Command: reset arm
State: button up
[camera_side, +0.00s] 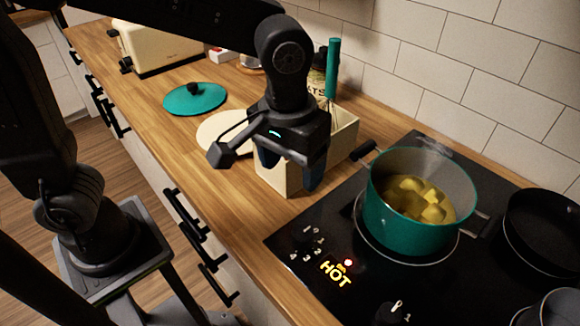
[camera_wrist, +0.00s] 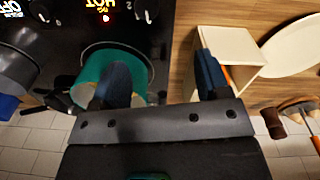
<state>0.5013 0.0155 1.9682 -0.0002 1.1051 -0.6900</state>
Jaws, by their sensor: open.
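My gripper (camera_side: 288,172) is open and empty in the side view, with its two blue fingers pointing down in front of a cream box (camera_side: 342,140). In the wrist view my gripper (camera_wrist: 160,82) shows its fingers spread wide apart. One finger overlaps the teal pot (camera_wrist: 92,72) in that picture and the other overlaps the cream box (camera_wrist: 235,45). In the side view the teal pot (camera_side: 405,232) stands on the cooktop to the right of my gripper, with yellow chunks (camera_side: 425,205) in liquid inside. My gripper partly hides the box.
The black cooktop (camera_side: 300,262) shows a lit HOT sign (camera_side: 336,273). A black pan (camera_side: 545,230) stands at the right. A teal lid (camera_side: 194,98), a round board (camera_side: 218,130) and a cream toaster (camera_side: 158,45) are on the wooden counter. A tiled wall (camera_side: 440,70) runs behind.

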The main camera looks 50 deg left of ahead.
jog(key=s+a+r+m+t, duration=0.1)
jog(key=s+a, duration=0.3)
jog(key=a, duration=0.4)
jog(key=s+a+r+m+t, duration=0.1)
jog(key=s+a+t, duration=0.2)
jog(key=a, duration=0.5)
jog(key=shift+s+r+t, duration=0.35)
jog(key=shift+s+t, duration=0.05)
jog(key=shift+t, duration=0.1)
